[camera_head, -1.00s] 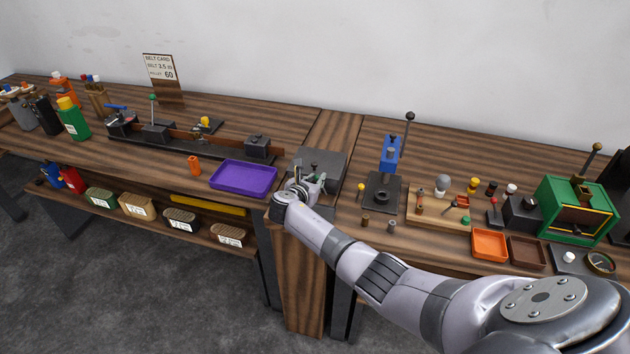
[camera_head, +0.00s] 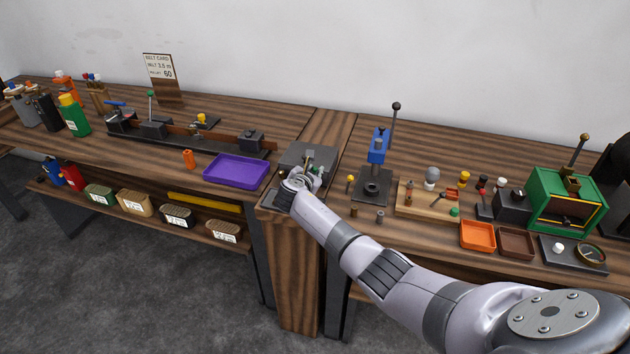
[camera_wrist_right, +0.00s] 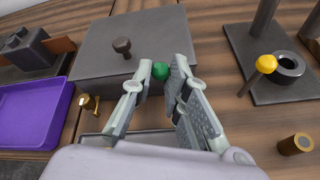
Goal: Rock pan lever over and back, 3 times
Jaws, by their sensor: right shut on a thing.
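The pan lever shows as a green ball knob (camera_wrist_right: 160,70) in the right wrist view, in front of a dark grey box with a small dark knob on top. My right gripper (camera_wrist_right: 161,85) is shut on the lever, its two fingers on either side just below the green knob. The lever's shaft and foot are hidden by the fingers. In the head view my right gripper (camera_head: 314,174) is at the front of the grey box (camera_head: 306,154), and the lever is hard to make out there. My left gripper is not in view.
A purple tray (camera_head: 236,170) lies left of the box. A black-based blue press (camera_head: 378,150) with a tall lever stands to the right, with a yellow-knobbed pin (camera_wrist_right: 266,63) beside it. Small brass pieces (camera_wrist_right: 296,144) stand near the front edge.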

